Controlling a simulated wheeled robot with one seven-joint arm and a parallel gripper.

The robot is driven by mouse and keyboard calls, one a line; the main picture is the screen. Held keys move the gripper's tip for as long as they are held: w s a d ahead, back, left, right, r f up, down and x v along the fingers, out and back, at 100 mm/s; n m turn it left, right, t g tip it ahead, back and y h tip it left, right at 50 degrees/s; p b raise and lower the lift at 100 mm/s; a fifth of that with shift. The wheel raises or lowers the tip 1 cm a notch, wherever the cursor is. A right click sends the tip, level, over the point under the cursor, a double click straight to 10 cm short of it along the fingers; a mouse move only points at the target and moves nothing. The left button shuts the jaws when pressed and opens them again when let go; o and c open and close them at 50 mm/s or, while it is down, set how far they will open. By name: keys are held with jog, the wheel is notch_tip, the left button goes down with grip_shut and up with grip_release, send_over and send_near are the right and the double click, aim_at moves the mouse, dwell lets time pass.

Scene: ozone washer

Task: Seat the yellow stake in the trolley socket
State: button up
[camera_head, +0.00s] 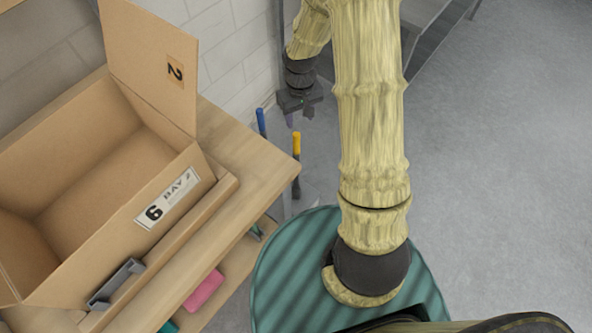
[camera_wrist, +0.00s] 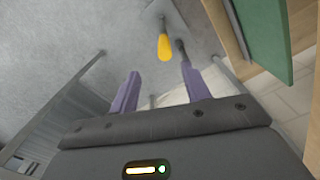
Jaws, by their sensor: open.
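The yellow stake (camera_head: 296,145) stands upright with a yellow top and a dark lower shaft, beside the wooden bench. In the wrist view its yellow part (camera_wrist: 164,46) shows beyond the fingertips, roughly between them. My gripper (camera_head: 299,112) is open and empty, at the far end of my arm, behind the stake in the head view. Its purple fingers (camera_wrist: 160,75) are apart in the wrist view. A pale grey plate (camera_wrist: 178,14) lies beyond the stake, possibly part of the trolley. I cannot make out the socket.
A blue-topped stake (camera_head: 261,122) stands left of the yellow one. A dark rod (camera_wrist: 182,48) shows near the right fingertip. An open cardboard box (camera_head: 100,235) sits on the wooden bench (camera_head: 262,172). A block wall is behind; grey floor (camera_head: 500,150) is clear at right.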

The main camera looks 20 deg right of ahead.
aim_at(296, 133)
notch_tip(296, 133, down, 5)
jog(key=shift+r, duration=0.2)
jog(key=shift+w+a+f, duration=0.1)
jog(key=shift+a+f, duration=0.05)
jog(key=shift+f, duration=0.7)
jog(key=shift+w+a+f, duration=0.1)
jog(key=shift+f, duration=0.8)
jog(key=shift+w+a+f, duration=0.1)
jog(key=shift+a+f, duration=0.05)
jog(key=shift+f, duration=0.7)
grip_shut()
